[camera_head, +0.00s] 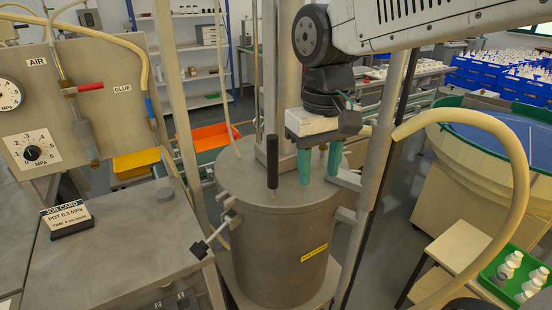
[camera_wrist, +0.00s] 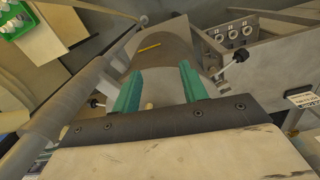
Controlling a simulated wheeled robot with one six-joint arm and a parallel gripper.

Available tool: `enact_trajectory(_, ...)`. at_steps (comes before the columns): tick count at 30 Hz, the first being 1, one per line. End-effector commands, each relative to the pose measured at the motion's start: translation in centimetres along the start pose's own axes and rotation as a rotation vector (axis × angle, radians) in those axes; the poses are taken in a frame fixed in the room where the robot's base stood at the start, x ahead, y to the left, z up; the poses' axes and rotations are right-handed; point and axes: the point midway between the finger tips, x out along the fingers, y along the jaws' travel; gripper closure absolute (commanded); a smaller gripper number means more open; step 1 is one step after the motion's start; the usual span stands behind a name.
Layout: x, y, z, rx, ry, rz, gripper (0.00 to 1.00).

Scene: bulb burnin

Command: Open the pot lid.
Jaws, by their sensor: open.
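The grey metal pot (camera_head: 275,250) stands in the centre of the head view, with a yellow label on its front. Its flat round lid (camera_head: 240,180) sits level on top. An upright black handle (camera_head: 272,160) stands on the lid. My gripper (camera_head: 319,172) has two teal fingers pointing down over the lid's right part, to the right of the handle. The fingers are apart and empty; I cannot tell whether their tips touch the lid. In the wrist view the fingers (camera_wrist: 160,83) point toward the pot (camera_wrist: 170,52), and the handle is not clearly visible.
A black-knobbed lever (camera_head: 205,246) juts from the pot's left side. Metal posts stand behind and right of it. A bench with a job card (camera_head: 66,218) and a gauge panel (camera_head: 80,115) are left. A hose (camera_head: 490,125) and green bottle tray (camera_head: 515,275) are right.

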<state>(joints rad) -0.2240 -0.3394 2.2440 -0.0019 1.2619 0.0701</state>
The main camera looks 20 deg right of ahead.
Motion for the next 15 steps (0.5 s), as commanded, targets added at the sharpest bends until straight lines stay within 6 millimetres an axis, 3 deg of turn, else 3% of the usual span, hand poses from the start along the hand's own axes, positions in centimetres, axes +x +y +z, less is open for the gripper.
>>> enact_trajectory(1, -0.6, -1.2, -2.4, -0.01, -0.011, 0.001, 0.57)
enact_trajectory(3, -1.4, -2.4, -5.0, -0.007, -0.012, 0.002, 0.57)
enact_trajectory(7, -3.1, -4.0, -8.7, 0.019, -0.003, 0.001, 0.57)
enact_trajectory(11, -5.1, -4.2, -10.2, 0.064, 0.03, -0.005, 0.57)
enact_trajectory(15, -4.3, -4.2, -10.0, 0.09, 0.023, -0.004, 0.57)
